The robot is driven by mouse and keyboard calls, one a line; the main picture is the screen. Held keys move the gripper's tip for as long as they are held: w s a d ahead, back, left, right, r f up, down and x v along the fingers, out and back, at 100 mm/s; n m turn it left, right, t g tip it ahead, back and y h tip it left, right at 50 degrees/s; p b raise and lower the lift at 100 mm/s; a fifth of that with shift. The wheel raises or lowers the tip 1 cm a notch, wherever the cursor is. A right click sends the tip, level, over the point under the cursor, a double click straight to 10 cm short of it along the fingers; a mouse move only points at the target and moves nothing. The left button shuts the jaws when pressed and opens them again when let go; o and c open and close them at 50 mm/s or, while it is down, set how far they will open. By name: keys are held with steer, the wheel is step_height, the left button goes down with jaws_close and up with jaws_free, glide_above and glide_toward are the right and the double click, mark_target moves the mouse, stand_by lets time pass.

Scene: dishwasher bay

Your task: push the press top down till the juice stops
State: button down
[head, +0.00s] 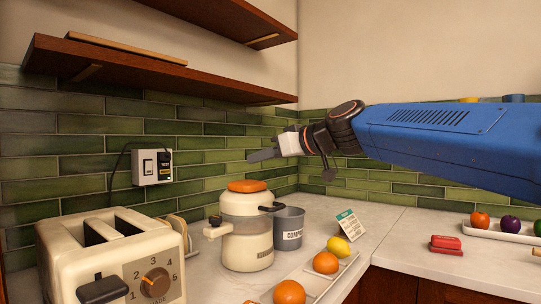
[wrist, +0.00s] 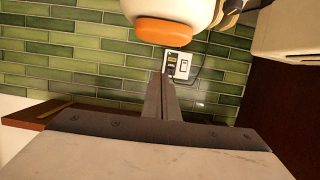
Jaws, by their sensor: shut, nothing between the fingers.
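The juice press (head: 247,243) is a cream, rounded machine standing upright on the counter, with an orange press top (head: 248,186) and a small spout on its left side. The orange press top also shows at the upper middle of the wrist view (wrist: 166,32), where the picture is upside down. My gripper (head: 250,157) is shut and empty, pointing left, above the press top and apart from it. In the wrist view the closed fingers (wrist: 168,95) meet in the middle. No juice shows in either view.
A grey compost bin (head: 288,228) stands right behind the press. A cream toaster (head: 115,255) is at the left front. Oranges and a lemon (head: 339,246) lie on a tray in front. A red sponge-like block (head: 446,243) is on the right counter. Wooden shelves (head: 160,62) hang above.

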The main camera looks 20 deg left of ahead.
mark_target(251, 183)
steer(key=x, duration=0.2)
steer(key=shift+w+a+f, duration=0.1)
steer(key=shift+a, duration=0.15)
steer(key=shift+a+f, duration=0.1)
steer(key=shift+f, duration=1.95)
steer(key=shift+f, duration=1.1)
steer(key=r, duration=0.4)
steer(key=shift+d+r, duration=0.25)
steer(key=shift+d, duration=0.1)
steer(key=v, duration=0.9)
